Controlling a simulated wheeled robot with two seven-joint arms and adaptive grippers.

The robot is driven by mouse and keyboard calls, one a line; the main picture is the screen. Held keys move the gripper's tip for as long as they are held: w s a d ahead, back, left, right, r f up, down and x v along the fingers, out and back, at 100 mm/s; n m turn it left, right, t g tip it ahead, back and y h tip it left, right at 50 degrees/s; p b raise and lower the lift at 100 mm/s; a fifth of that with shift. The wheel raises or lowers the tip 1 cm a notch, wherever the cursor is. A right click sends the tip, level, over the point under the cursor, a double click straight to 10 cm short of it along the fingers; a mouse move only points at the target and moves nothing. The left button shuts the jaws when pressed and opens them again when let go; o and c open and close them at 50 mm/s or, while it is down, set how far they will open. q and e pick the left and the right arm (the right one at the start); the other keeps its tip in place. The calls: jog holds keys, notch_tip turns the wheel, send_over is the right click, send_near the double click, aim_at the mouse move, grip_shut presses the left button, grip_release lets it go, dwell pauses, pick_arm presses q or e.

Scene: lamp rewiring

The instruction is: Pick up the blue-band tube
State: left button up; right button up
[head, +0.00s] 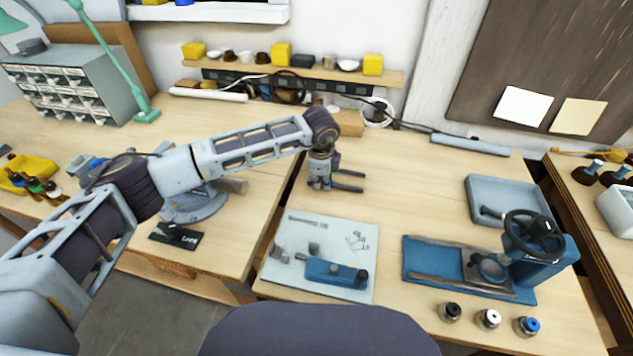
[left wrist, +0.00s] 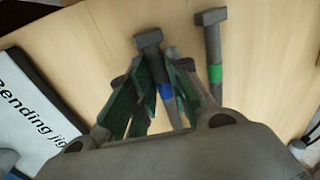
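The blue-band tube (left wrist: 166,90) lies on the wooden table in the left wrist view, with a dark, wider head at its upper end. My left gripper (left wrist: 163,85) has its green-padded fingers on either side of it, around the blue band. The fingers look open, and I see no firm hold. The tube's lower end is hidden by the gripper. A green-band tube (left wrist: 215,73) lies to the right, outside the fingers. In the head view my left gripper (head: 320,184) points down at the table. Two dark bars beside it show no clear bands. My right gripper is out of view.
The white bending jig board (head: 340,235) lies in front of the gripper. A blue press with a handwheel (head: 535,235) and a grey tray (head: 490,190) stand to the right. Several small fittings (head: 488,318) line the front edge.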

pick_arm(q)
grip_shut()
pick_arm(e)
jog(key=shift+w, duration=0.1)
pick_arm(q)
jog(key=shift+r, duration=0.15)
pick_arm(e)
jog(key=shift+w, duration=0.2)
pick_arm(q)
notch_tip(320, 180, up, 10)
jog(key=b, duration=0.1)
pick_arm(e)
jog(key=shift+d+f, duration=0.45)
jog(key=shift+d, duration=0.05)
pick_arm(q)
jog(key=shift+f, duration=0.2)
dwell(0.3)
